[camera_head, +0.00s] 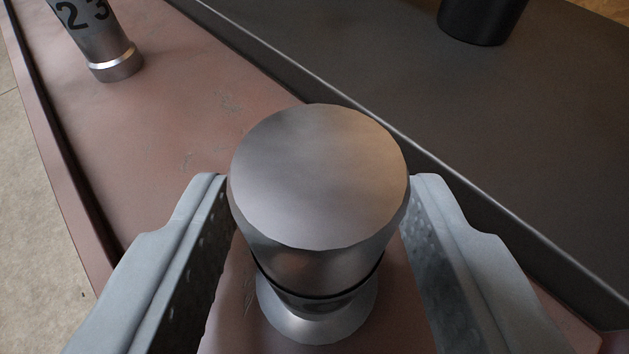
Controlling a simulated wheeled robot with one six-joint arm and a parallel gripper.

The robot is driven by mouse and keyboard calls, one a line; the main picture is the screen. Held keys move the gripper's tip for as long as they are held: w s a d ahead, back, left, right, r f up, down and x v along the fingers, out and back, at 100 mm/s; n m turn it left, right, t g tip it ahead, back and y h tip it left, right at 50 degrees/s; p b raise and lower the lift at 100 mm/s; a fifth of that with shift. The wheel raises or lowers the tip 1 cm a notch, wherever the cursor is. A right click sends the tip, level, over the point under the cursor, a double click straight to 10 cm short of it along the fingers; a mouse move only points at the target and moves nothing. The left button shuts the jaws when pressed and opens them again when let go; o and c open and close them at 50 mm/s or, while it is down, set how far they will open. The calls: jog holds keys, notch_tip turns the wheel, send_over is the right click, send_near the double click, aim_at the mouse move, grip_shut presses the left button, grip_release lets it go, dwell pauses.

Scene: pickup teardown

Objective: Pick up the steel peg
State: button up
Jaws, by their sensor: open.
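A steel peg (319,178) with a wide round top, a dark ring lower down and a flared foot stands upright on a reddish surface (190,110). My gripper (319,190) is open, with one finger on each side of the peg. The peg's top nearly fills the gap between the fingertips; I cannot tell whether either finger touches it. A second metal cylinder (112,55), marked with dark digits "23", stands at the upper left, well away from my gripper. I cannot tell which of the two the task means.
A dark grey panel (480,130) with a raised edge runs along the right side. A black cylindrical thing (482,18) stands on it at the top. The reddish surface between the two metal pieces is clear. Pale floor (30,200) shows at far left.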

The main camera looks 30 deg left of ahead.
jog(key=shift+w+a, duration=0.1)
jog(key=shift+w, duration=0.05)
grip_shut()
